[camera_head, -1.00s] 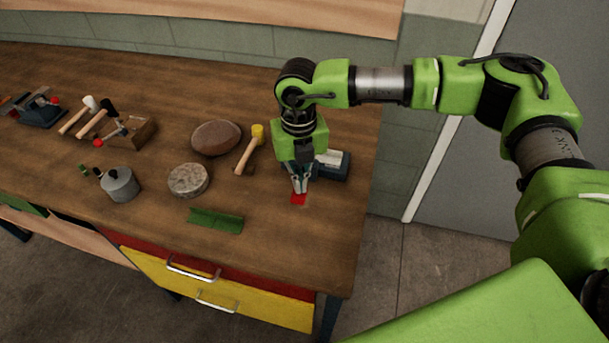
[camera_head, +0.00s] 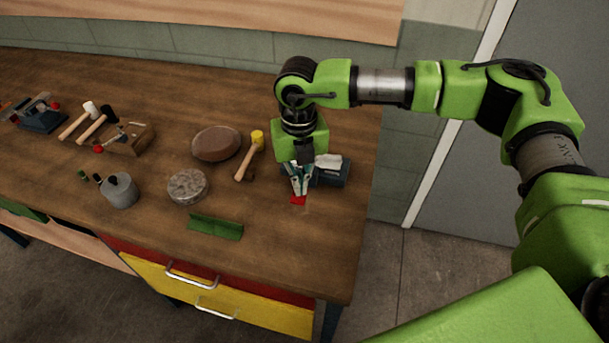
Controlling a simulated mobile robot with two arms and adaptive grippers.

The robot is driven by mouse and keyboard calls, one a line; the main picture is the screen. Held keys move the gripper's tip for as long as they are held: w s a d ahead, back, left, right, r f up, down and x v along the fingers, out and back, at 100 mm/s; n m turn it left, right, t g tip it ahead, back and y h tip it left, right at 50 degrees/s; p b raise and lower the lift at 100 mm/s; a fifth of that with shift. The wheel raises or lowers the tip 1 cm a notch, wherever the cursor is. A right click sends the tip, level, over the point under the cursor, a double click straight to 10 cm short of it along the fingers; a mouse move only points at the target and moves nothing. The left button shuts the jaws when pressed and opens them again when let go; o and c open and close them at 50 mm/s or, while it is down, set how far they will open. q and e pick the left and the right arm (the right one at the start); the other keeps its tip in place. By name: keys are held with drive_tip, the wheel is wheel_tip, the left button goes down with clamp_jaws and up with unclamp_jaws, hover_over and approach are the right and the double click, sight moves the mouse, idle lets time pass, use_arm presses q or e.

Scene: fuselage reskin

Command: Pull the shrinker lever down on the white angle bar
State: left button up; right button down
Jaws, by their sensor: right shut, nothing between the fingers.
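The shrinker (camera_head: 333,175) is a dark blue-grey tool on the right part of the wooden bench. The white angle bar (camera_head: 328,161) shows as a small pale piece at its top, partly hidden by my arm. A red piece (camera_head: 298,200), apparently the lever's end, shows just below my right fingertips; the rest of the lever is hidden. My right gripper (camera_head: 299,192) points down at the shrinker's left side. Its fingers are shut with nothing between them, close to the red piece; I cannot tell whether they touch it. My left gripper is not in view.
A yellow-headed mallet (camera_head: 250,157), a brown rounded block (camera_head: 216,143), a grey disc (camera_head: 187,186) and a green angle piece (camera_head: 215,226) lie left of my right gripper. The bench front right is clear.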

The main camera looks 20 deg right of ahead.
wheel_tip(320, 180, up, 8)
drive_tip(key=p, duration=0.3)
idle(0.5)
idle(0.6)
